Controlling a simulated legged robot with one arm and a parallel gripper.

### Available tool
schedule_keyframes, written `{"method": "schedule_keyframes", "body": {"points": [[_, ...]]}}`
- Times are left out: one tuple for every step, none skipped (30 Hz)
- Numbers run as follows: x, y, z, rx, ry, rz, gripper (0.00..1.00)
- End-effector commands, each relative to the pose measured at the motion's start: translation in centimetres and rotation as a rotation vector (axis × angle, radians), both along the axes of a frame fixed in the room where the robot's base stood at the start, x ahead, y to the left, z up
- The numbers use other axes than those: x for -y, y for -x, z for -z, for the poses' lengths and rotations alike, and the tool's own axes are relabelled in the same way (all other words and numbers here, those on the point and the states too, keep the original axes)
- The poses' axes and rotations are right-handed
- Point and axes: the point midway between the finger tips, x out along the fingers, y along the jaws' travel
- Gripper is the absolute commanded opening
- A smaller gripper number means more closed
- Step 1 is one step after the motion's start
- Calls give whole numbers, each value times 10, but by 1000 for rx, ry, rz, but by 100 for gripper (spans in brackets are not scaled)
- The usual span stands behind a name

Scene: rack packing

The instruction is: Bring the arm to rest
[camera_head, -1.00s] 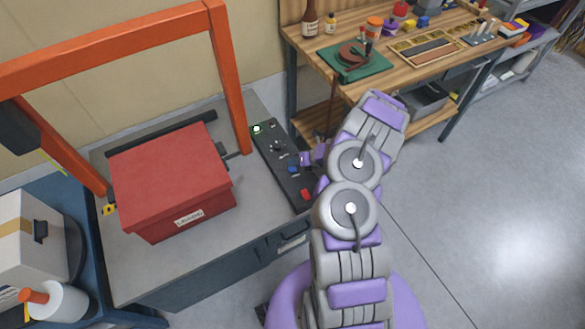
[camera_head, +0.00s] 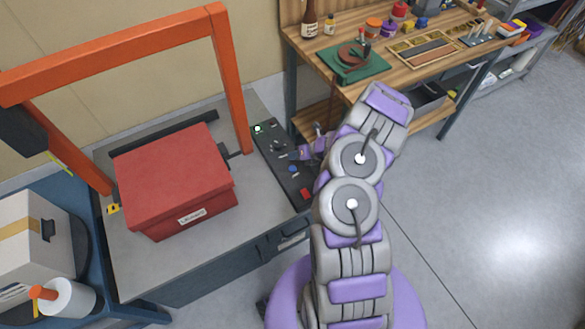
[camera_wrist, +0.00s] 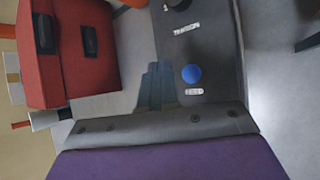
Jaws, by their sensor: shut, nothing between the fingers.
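My arm is purple and grey and bends forward over the right edge of the grey machine table. My gripper (camera_head: 305,153) is above the black control panel (camera_head: 268,147), at the panel's right side, and is partly hidden by my own arm links. In the wrist view my gripper (camera_wrist: 156,85) is shut and empty, its dark fingers together. A blue button (camera_wrist: 191,74) on the panel lies just right of the fingertips in that view.
A red lidded box (camera_head: 175,180) sits on the grey table under an orange frame (camera_head: 232,80). A wooden workbench (camera_head: 400,75) with tools and a green mat (camera_head: 352,64) stands behind my arm. A white box (camera_head: 35,235) and a roll (camera_head: 68,297) are at left. Floor at right is clear.

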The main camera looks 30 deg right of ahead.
Motion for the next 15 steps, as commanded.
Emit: {"method": "schedule_keyframes", "body": {"points": [[0, 0, 0, 0, 0, 0, 0], [0, 0, 0, 0, 0, 0, 0], [0, 0, 0, 0, 0, 0, 0], [0, 0, 0, 0, 0, 0, 0], [0, 0, 0, 0, 0, 0, 0], [0, 0, 0, 0, 0, 0, 0], [0, 0, 0, 0, 0, 0, 0], [0, 0, 0, 0, 0, 0, 0], [0, 0, 0, 0, 0, 0, 0], [0, 0, 0, 0, 0, 0, 0], [0, 0, 0, 0, 0, 0, 0], [0, 0, 0, 0, 0, 0, 0], [-1, 0, -1, 2, 1, -3, 0], [-2, -1, -2, 5, 2, -8, 0], [-5, -3, -7, 13, 5, -22, 0]]}}
